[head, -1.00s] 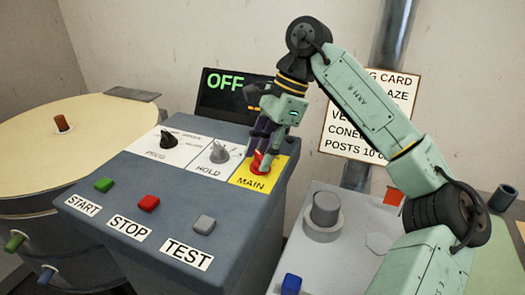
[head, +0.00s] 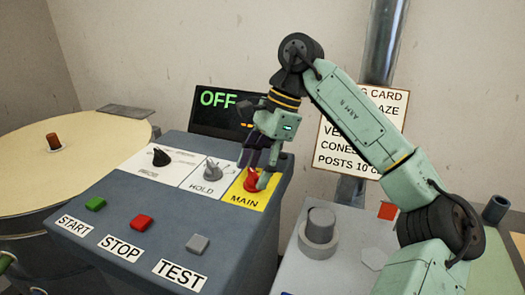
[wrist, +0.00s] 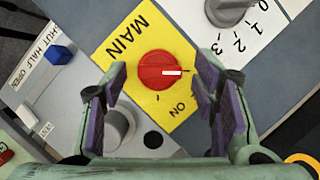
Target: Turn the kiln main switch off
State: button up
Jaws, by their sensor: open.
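The kiln main switch is a red round knob (wrist: 155,72) on a yellow plate (wrist: 118,52) marked MAIN. In the wrist view its white pointer mark points right, and the word ON is printed at its lower right. The knob also shows in the head view (head: 252,183), partly hidden by the fingers. My gripper (wrist: 162,88) is open, with one purple-padded finger on each side of the knob and a visible gap to it. In the head view my gripper (head: 260,167) is tilted down over the yellow plate. The display (head: 219,100) reads OFF in green.
A grey HOLD knob (head: 212,171) and a black knob (head: 161,157) sit left of the switch. Green (head: 95,204), red (head: 141,222) and grey (head: 198,243) buttons are in front. A grey box with a round knob (head: 318,230) stands to the right.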

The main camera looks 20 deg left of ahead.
jog(key=v, duration=1.1)
jog(key=shift+r, duration=0.3)
